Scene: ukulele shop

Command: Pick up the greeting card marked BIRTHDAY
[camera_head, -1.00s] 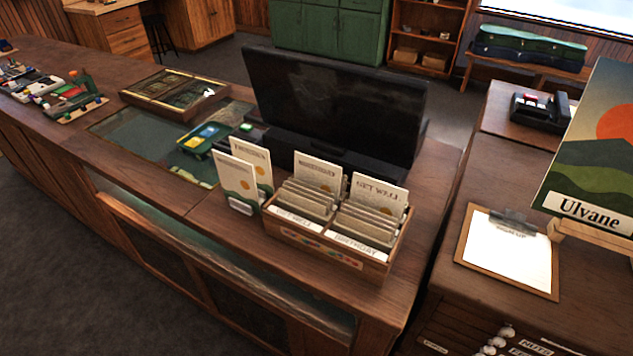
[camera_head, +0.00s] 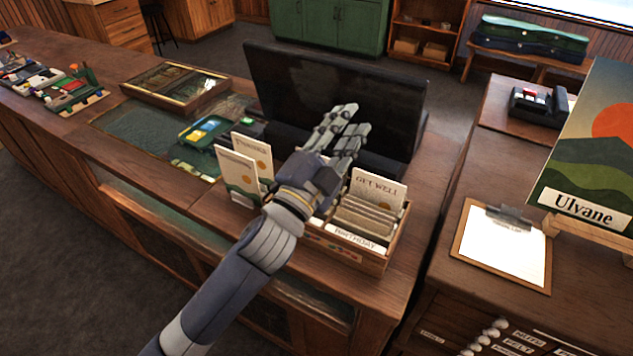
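A wooden card box (camera_head: 375,262) stands on the counter, with two compartments. A GET WELL card (camera_head: 377,187) stands upright at the back of its right compartment, whose front label (camera_head: 355,240) reads BIRTHDAY. Left of the box, two cards stand upright: a front card (camera_head: 237,170) with small unclear lettering and a card behind it (camera_head: 250,147) that seems to read THANKS. My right gripper is out of view.
A black screen (camera_head: 335,95) stands right behind the box. A green and yellow device (camera_head: 205,130) and a glass-topped case (camera_head: 175,88) lie to the left. A clipboard (camera_head: 500,250) and an Ulvane picture (camera_head: 590,150) are on the right-hand cabinet.

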